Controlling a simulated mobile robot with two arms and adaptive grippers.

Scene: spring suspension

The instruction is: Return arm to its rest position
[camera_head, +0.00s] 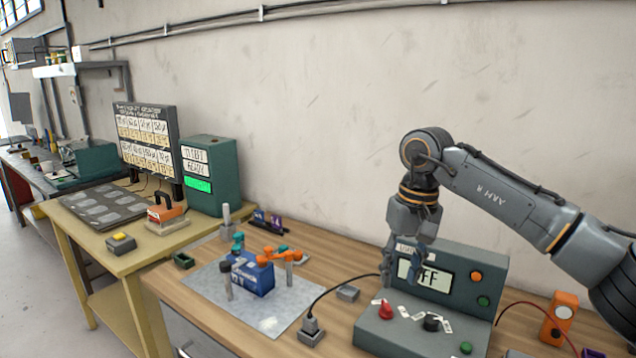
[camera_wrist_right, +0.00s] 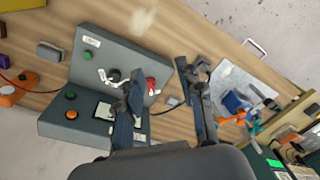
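My right arm comes in from the right in the head view. Its gripper (camera_head: 396,268) points down in front of the grey-green control box (camera_head: 458,262), above its sloping front panel. The box's display (camera_head: 425,277) is partly covered by the gripper and seems to read OFF. A red knob (camera_head: 386,310) and a black knob (camera_head: 432,323) sit on the front panel. In the right wrist view the two fingers (camera_wrist_right: 162,78) stand apart with nothing between them; the red knob (camera_wrist_right: 151,84) shows close to the left finger. My left gripper is not in view.
A metal plate (camera_head: 205,287) carries a blue block (camera_head: 252,277) with orange and teal parts. A grey block (camera_head: 347,293) and a cable plug (camera_head: 311,331) lie left of the box. An orange device (camera_head: 558,318) stands to its right.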

